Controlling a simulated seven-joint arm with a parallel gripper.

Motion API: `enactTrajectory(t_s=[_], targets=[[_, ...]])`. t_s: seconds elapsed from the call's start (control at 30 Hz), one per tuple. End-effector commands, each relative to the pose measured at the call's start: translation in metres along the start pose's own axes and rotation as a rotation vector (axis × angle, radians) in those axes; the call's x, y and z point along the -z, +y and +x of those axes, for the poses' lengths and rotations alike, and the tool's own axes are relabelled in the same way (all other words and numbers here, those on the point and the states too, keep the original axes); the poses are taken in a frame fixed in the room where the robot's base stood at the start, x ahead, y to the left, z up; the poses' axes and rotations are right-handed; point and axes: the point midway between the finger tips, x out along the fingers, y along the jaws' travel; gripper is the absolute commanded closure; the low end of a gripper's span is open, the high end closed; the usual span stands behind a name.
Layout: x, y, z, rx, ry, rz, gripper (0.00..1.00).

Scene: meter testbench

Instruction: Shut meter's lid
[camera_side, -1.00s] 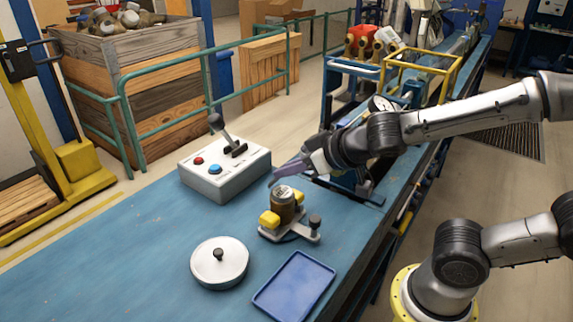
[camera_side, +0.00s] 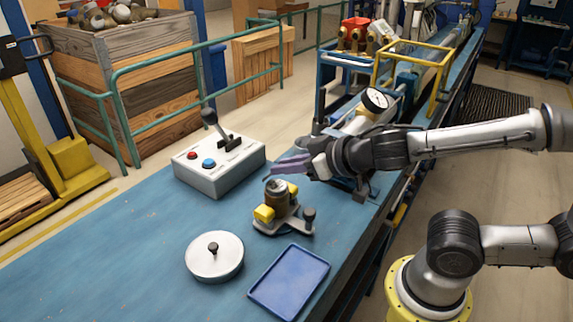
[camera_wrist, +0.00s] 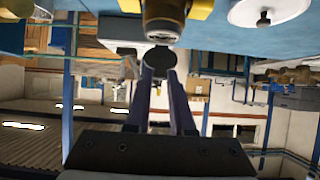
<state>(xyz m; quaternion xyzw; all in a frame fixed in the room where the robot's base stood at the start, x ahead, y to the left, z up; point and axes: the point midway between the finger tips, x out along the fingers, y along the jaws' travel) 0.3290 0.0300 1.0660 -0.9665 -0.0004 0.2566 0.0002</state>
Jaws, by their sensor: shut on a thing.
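The meter (camera_side: 278,197) is a short brown cylinder with a pale top, upright in a clamp with yellow jaws (camera_side: 264,214) on the blue bench. In the wrist view the meter (camera_wrist: 163,12) is at the top centre, upside down. A small dark round lid (camera_wrist: 160,59) shows beside the meter's face, at the ends of my fingers. My gripper (camera_side: 274,177) comes in from the right, almost level, with its purple fingers just above the meter's top. In the wrist view my gripper (camera_wrist: 160,72) is shut on the lid. The lid's hinge is too small to make out.
A grey control box (camera_side: 219,168) with red and blue buttons and a lever stands behind the meter. A round white lid with a knob (camera_side: 214,256) and a blue tray (camera_side: 289,281) lie in front. The bench's left part is clear.

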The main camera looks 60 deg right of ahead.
Motion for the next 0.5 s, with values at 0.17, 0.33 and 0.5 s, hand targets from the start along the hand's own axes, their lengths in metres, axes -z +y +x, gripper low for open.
enactTrajectory(t_s=[0.17, 0.33, 0.5], targets=[[-0.0031, 0.0003, 0.001, -0.002, -0.008, -0.001, 0.75], [-0.0021, 0.0002, 0.0007, -0.001, -0.005, 0.0, 0.47], [-0.0013, 0.0001, 0.0004, -0.001, -0.004, 0.0, 0.47]])
